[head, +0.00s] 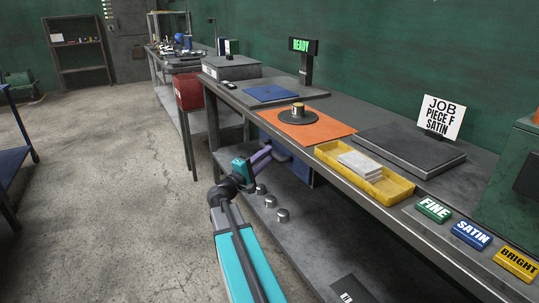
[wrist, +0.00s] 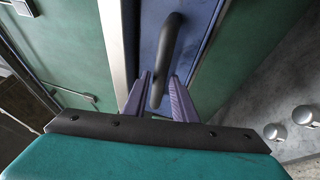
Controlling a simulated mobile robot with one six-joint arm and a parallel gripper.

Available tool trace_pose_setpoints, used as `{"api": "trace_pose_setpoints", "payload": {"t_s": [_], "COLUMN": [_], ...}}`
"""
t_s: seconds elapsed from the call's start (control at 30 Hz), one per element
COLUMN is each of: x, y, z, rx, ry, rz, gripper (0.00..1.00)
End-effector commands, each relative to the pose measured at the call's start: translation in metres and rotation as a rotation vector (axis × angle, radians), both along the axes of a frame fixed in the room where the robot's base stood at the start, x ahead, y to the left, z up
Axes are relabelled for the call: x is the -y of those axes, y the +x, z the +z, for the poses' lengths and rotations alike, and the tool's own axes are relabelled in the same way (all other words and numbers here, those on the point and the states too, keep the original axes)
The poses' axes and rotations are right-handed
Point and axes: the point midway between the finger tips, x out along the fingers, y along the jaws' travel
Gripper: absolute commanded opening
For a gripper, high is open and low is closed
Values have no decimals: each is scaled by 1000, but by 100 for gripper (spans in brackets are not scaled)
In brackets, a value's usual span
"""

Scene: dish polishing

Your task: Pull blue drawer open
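The blue drawer (wrist: 203,22) fills the upper middle of the wrist view, with a dark curved bar handle (wrist: 166,50) on its front. In the head view a bit of the blue drawer (head: 318,178) shows under the bench, behind my gripper (head: 270,153). In the wrist view the two purple fingers of my gripper (wrist: 160,90) are apart, one on each side of the handle's lower part. A gap shows beside the handle, so the fingers do not look closed on it. The drawer looks shut.
The bench (head: 350,100) above carries an orange mat (head: 330,130), a yellow tray (head: 390,187) and a dark slab (head: 410,145). Several metal knobs (head: 282,215) stand on the lower shelf. A red box (head: 188,90) hangs farther back. The floor to the left is clear.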

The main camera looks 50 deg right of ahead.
Motion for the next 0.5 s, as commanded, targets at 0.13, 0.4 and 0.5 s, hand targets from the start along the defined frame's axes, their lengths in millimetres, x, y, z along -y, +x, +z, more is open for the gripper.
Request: {"api": "trace_pose_setpoints", "payload": {"t_s": [0.13,0.4,0.5], "x": [18,30,30], "y": [2,3,3], "z": [3,6,6], "rx": [0,1,1], "ry": [0,0,0], "rz": [-1,0,0], "gripper": [25,25,25]}}
